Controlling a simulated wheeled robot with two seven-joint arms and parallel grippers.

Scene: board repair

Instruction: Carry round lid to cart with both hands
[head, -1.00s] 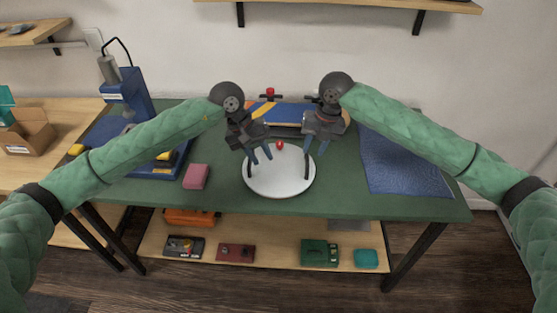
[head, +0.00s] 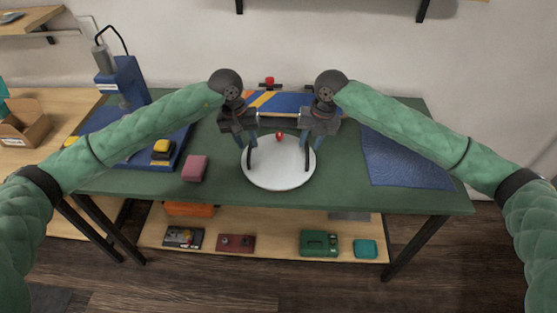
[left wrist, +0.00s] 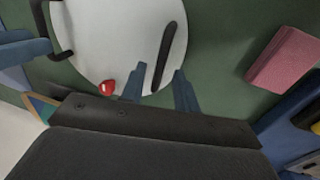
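The round white lid (head: 278,176) lies flat on the green table, with a red knob (head: 279,136) and two dark upright handles. My left gripper (head: 248,143) is open over the left handle (head: 251,161). In the left wrist view that handle (left wrist: 165,58) lines up with the gap between the spread blue fingers (left wrist: 160,88), and no grip on it shows. My right gripper (head: 311,143) is at the right handle (head: 307,159), its blue fingers looking apart. The right fingers also show at the left edge of the left wrist view (left wrist: 25,46), beside the other handle (left wrist: 56,32).
A pink block (head: 196,168) and a blue stand (head: 125,82) are left of the lid on the table (head: 225,190). A blue mat (head: 400,160) lies to the right. A striped board (head: 285,104) stands behind. Boxes sit on the lower shelf (head: 275,240). No cart is recognisable.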

